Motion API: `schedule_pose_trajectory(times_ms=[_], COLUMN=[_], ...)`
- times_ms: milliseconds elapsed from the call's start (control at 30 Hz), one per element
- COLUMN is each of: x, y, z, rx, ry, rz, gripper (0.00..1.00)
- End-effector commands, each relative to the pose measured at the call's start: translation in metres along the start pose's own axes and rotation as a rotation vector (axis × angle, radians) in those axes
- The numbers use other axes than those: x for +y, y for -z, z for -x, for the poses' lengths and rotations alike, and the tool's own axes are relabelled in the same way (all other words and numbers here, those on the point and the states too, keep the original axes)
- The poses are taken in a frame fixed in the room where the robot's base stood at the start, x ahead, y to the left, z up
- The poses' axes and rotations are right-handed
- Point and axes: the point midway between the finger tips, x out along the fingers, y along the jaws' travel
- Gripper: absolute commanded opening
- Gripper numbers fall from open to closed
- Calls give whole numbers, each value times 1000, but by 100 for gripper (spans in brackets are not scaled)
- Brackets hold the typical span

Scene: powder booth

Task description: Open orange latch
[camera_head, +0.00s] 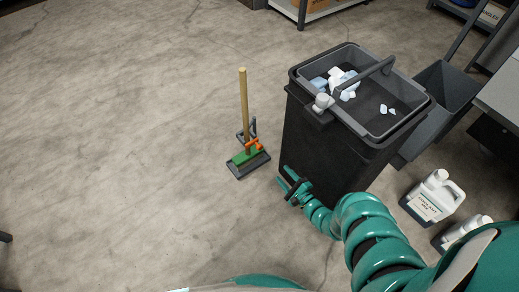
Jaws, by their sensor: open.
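The orange latch (254,144) is a small part low on a dark bracket (243,133), beside the foot of an upright wooden handle (243,100). The handle rises from a green and dark broom-like head (248,162) on the floor. Whether the latch is open or shut is too small to tell. My gripper (286,177) is teal and dark, open and empty. It is to the lower right of the latch, apart from it, in front of the black bin's lower left corner.
A black bin (330,150) with a grey inner tray holding white scraps stands right of the broom. A grey bin (445,95) is behind it. White jugs (434,197) stand at the lower right. The concrete floor (120,130) at left is clear.

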Motion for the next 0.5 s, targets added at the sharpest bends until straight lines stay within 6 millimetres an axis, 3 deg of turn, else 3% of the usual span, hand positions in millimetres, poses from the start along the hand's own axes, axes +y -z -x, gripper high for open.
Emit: schedule_pose_trajectory(times_ms=[167,500], x=[2,1], y=[0,1], z=[-21,-88], rx=[-2,-4], ry=[-2,3], rz=[-2,3], gripper=[49,49])
